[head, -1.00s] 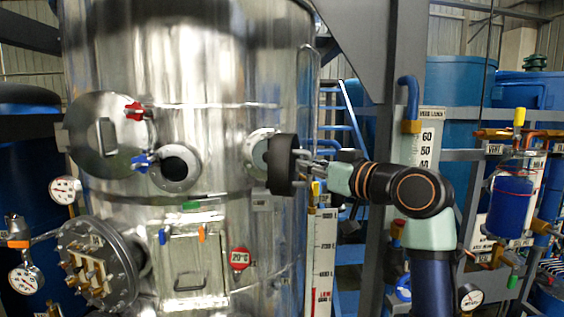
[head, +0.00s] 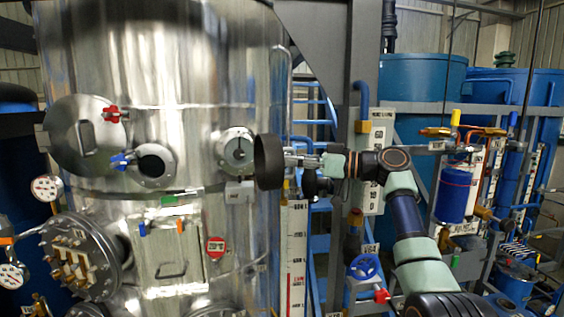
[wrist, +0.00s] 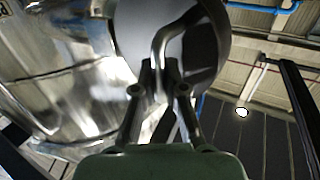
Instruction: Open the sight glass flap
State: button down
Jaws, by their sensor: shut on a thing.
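The sight glass (head: 236,150) is a round bolted port on the right side of the shiny steel tank. Its dark round flap (head: 268,162) stands edge-on to the right of it, swung away from the port, so the glass shows. My gripper (head: 296,159) reaches in from the right and is shut on the flap's handle. In the wrist view, my gripper (wrist: 158,92) has the bent metal handle (wrist: 172,35) between its two fingers, in front of the flap's dark disc (wrist: 208,55). The flap's hinge is hard to make out.
The steel tank (head: 190,60) fills the left, with another port (head: 155,163), a red valve handle (head: 112,115), a blue one (head: 122,160) and gauges. A white scale (head: 294,255) stands below the flap. A grey column and pipework (head: 455,190) crowd the right.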

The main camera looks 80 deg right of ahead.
jog(key=shift+f, duration=0.1)
jog(key=c, duration=1.2)
grip_release()
